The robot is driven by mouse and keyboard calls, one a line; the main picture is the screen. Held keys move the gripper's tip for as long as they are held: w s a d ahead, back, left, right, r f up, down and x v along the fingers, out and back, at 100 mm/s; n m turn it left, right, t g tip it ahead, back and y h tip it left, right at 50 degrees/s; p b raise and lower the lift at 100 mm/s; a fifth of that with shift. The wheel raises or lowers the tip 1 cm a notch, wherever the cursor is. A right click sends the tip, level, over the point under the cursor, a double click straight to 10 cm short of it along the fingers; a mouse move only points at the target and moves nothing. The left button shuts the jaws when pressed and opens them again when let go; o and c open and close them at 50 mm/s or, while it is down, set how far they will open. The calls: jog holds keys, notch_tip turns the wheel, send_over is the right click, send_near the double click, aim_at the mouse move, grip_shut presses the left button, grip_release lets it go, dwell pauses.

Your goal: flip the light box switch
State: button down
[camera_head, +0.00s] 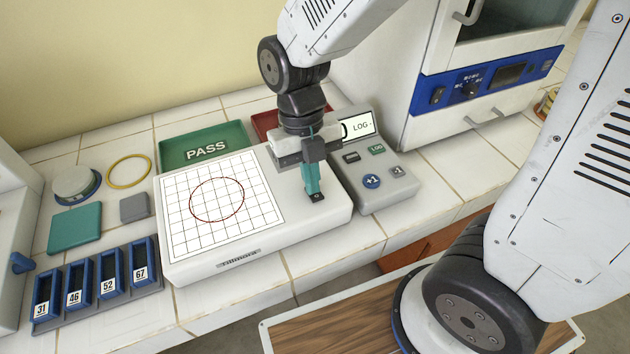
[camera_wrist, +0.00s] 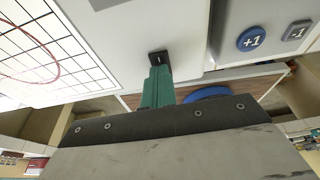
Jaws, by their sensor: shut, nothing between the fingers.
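The light box (camera_head: 330,214) is a white slab on the tiled bench, with a lit grid panel (camera_head: 180,222) and a red circle on it. Its switch (camera_head: 315,197) is a small black rocker near the right front corner. My gripper (camera_head: 314,190) points down with its teal fingers shut and empty, the tips at the switch. In the wrist view the fingertips (camera_wrist: 158,68) lie right by the black switch (camera_wrist: 158,57), partly over it. I cannot tell whether they touch it.
A grey counter (camera_head: 385,185) with buttons stands close on the right. A green PASS tray (camera_head: 200,148) and a red tray (camera_head: 264,122) lie behind the light box. A rack (camera_head: 98,285) of numbered blue slots is on the left. A white incubator (camera_head: 440,110) stands at the back right.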

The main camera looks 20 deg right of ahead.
jog(key=shift+w+f, duration=0.15)
jog(key=shift+w, duration=0.15)
jog(key=v, duration=1.4)
